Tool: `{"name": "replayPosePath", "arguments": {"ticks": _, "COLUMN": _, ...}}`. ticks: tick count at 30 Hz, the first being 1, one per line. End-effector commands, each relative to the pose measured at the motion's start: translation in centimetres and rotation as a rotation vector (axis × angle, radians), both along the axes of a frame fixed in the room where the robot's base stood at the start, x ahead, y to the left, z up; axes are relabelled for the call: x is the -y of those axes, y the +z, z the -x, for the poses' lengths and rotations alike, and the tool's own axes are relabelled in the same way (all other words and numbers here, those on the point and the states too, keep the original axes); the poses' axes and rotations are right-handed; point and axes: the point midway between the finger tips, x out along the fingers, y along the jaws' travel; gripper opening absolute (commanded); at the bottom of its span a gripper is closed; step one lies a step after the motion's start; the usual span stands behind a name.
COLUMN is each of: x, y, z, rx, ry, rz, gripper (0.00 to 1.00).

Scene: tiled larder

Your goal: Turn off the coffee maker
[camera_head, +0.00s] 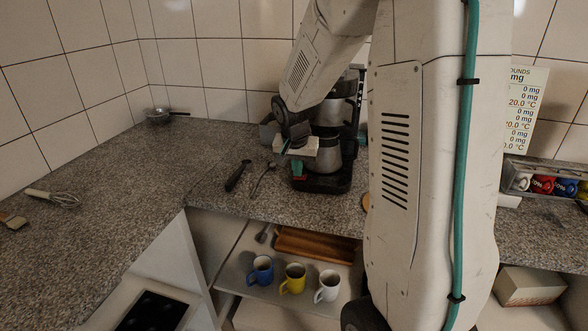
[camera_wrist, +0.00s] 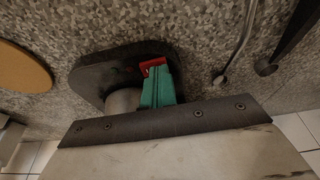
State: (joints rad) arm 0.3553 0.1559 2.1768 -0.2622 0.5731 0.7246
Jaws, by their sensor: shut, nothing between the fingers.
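The coffee maker (camera_head: 335,184) stands on the granite counter against the tiled back wall, with a metal pot (camera_head: 328,156) on its dark base. My arm hides part of its upper body. My gripper (camera_head: 298,176) points down at the front left of the coffee maker, close to its base. The pot (camera_wrist: 122,101) shows partly behind the fingers.
A black-handled utensil (camera_head: 238,176) and a thin metal one lie left of the coffee maker. A small pan (camera_head: 158,116), a whisk (camera_head: 62,198) and a brush sit further left. Blue, yellow and white mugs (camera_head: 327,287) stand on the shelf below. The left counter is mostly clear.

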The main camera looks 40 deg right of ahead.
Motion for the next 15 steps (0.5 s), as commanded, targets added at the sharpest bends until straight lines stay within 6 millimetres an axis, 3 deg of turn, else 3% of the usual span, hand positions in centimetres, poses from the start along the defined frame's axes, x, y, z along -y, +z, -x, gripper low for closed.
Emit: {"name": "replayPosePath", "arguments": {"ticks": 15, "x": 0.9, "y": 0.2, "z": 1.2, "rx": -0.001, "ry": 0.002, "rz": 0.0, "gripper": 0.0}}
